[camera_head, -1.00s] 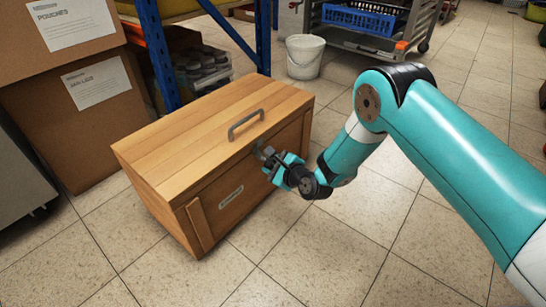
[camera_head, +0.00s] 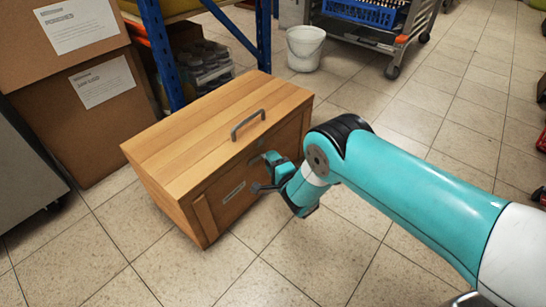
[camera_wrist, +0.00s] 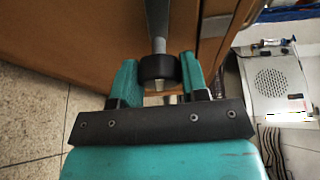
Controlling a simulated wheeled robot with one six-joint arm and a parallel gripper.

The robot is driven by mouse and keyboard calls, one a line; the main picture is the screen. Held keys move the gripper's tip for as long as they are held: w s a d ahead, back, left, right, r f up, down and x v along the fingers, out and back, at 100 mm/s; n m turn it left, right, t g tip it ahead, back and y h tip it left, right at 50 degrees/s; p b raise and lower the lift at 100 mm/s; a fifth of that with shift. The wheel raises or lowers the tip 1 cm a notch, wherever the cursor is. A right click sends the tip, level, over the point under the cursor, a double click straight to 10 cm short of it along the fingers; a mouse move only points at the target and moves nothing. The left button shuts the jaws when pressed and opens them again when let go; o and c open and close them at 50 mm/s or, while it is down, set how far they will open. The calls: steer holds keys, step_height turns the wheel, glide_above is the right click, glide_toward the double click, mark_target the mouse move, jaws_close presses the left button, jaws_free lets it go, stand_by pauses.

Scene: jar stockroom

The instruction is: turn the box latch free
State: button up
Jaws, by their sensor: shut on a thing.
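The wooden box (camera_head: 190,150) stands on the tiled floor, its lid down, with a grey handle (camera_head: 248,122) on top. My gripper (camera_head: 265,173) is at the box's front face, below the lid edge. In the wrist view my gripper (camera_wrist: 158,80) is shut on the latch, a grey lever (camera_wrist: 158,25) with a dark round knob (camera_wrist: 157,68) between the teal fingers. The lever runs up out of that picture. In the head view my gripper hides much of the latch, so its exact angle is hard to tell.
Cardboard boxes (camera_head: 85,85) are stacked behind at left, beside a blue shelf post (camera_head: 158,50). A white bucket (camera_head: 305,48) and a wheeled rack with a blue crate (camera_head: 360,12) stand behind.

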steer(key=shift+n+t+p, duration=0.4)
steer(key=shift+n+p, duration=0.6)
steer(key=shift+p, duration=0.3)
steer(key=shift+f, duration=0.1)
steer(key=o, duration=0.9)
steer(key=shift+y, duration=0.3)
steer(key=shift+p+v, duration=8.3)
steer(key=shift+v, duration=0.4)
